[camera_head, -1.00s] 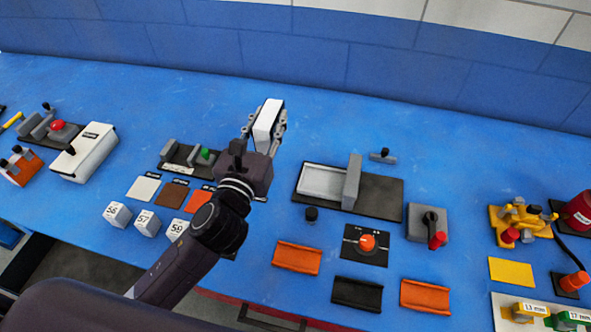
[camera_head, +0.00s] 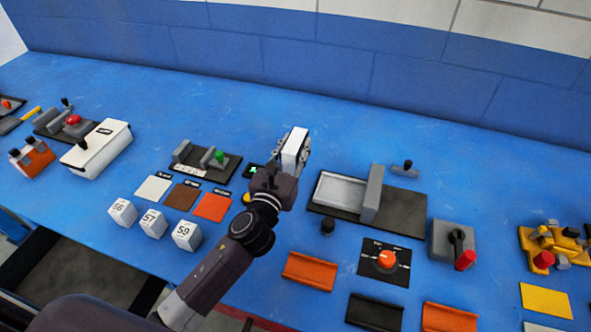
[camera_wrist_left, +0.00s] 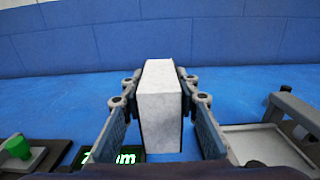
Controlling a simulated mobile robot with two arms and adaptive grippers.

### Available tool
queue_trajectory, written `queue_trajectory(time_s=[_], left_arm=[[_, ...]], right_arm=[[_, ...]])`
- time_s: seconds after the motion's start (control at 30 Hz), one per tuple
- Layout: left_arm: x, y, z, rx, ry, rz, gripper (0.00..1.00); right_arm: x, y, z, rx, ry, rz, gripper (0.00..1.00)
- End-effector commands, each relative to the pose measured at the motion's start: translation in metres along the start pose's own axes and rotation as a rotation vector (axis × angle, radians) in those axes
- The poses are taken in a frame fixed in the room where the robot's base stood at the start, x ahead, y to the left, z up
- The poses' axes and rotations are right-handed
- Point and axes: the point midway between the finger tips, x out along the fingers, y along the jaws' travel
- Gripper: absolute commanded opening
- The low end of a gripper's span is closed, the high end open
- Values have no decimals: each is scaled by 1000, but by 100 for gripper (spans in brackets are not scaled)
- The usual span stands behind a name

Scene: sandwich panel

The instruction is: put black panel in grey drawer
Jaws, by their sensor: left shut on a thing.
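My left gripper (camera_head: 294,148) is shut on a white block with thin dark side faces (camera_head: 292,150). The block also shows upright between the fingers in the left wrist view (camera_wrist_left: 160,105). It is held up to the left of a grey tray (camera_head: 341,188), apart from it. I take this tray as the grey drawer; it sits on a dark base beside an upright grey block (camera_head: 372,193). The tray's edge shows at lower right in the wrist view (camera_wrist_left: 265,148). I cannot tell for sure that the held block is the black panel. My right gripper is not in view.
A fixture with a green knob (camera_head: 219,157) stands left of my gripper. A dark display (camera_wrist_left: 115,156) lies below it. An orange dial (camera_head: 387,259), a red-handled switch (camera_head: 455,243) and orange and black pieces (camera_head: 374,312) lie in front. The blue table behind is clear.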

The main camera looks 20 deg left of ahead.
Motion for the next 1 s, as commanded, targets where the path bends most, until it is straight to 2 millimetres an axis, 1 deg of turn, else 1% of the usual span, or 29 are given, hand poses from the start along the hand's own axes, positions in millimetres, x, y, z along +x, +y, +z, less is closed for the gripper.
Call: queue_trajectory(time_s=[0.03, 0.1, 0.23, 0.4, 0.5, 0.8, 0.93, 0.97, 1.0], left_arm=[[0, 0, -13, -3, 3, 2, 3], [0, 0, -20, -2, 1, 1, 3], [0, 0, -28, 0, -1, 1, 3], [0, 0, -57, -4, 2, 1, 3], [0, 0, -66, -2, 1, 1, 3], [0, 0, -66, 1, -1, -1, 3], [0, 0, -70, 1, -1, -1, 3], [0, 0, -70, 0, -1, -1, 30], [0, 0, -69, 0, -1, -1, 35]], right_arm=[[6, 0, 1, 0, 0, 0, 40], [10, -1, 1, 0, 0, 0, 40], [13, -2, 1, -1, 0, -1, 40], [27, -5, 2, -1, 1, -6, 40], [31, -9, 1, -1, 2, -9, 40], [30, -10, 1, -1, 2, -11, 40], [34, -10, 1, -1, 2, -11, 40], [33, -10, 1, -1, 2, -10, 40], [33, -9, 1, -1, 2, -10, 40]])
